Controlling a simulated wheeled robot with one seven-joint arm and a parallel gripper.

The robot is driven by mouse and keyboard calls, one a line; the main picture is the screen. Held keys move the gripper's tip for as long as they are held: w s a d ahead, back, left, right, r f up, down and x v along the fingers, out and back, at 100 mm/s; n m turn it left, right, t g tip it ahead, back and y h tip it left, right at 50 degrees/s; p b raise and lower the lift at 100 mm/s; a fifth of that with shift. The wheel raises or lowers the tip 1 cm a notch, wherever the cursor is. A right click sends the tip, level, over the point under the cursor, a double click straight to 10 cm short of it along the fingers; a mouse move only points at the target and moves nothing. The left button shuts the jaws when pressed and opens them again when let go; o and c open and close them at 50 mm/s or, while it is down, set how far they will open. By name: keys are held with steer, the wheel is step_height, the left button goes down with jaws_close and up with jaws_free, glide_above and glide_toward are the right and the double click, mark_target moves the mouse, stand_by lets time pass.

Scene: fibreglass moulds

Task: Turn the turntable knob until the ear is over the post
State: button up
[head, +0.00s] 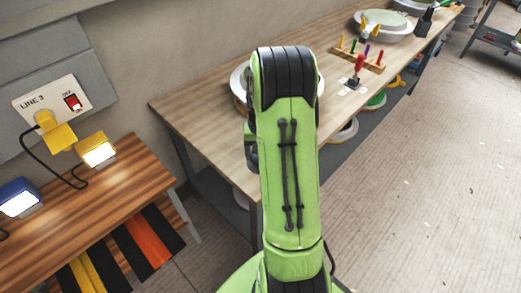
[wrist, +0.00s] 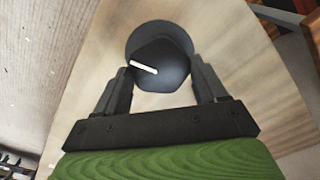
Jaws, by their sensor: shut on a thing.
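In the wrist view a dark round knob (wrist: 170,52) with a white pointer line stands on a pale wooden top. The white line points left and slightly up. My gripper (wrist: 161,78) has its two black fingers on either side of the knob, shut on it. In the head view my green arm hides the gripper and the knob. A white round rim (head: 238,82), perhaps the turntable, shows partly behind the arm on the long table. I cannot make out the ear or the post.
The long wooden table (head: 200,105) carries a rack of coloured tools (head: 360,55), a red-handled tool (head: 359,68) and round moulds (head: 385,28) farther back. At left, a lower bench (head: 110,190) holds two lit boxes under a wall switch panel (head: 52,105).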

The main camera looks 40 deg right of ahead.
steer(key=shift+m, duration=1.1)
steer(key=o, duration=1)
steer(key=shift+o, duration=0.2)
steer(key=shift+r, duration=0.1)
step_height(320, 180, up, 16)
steer(key=p, duration=0.4)
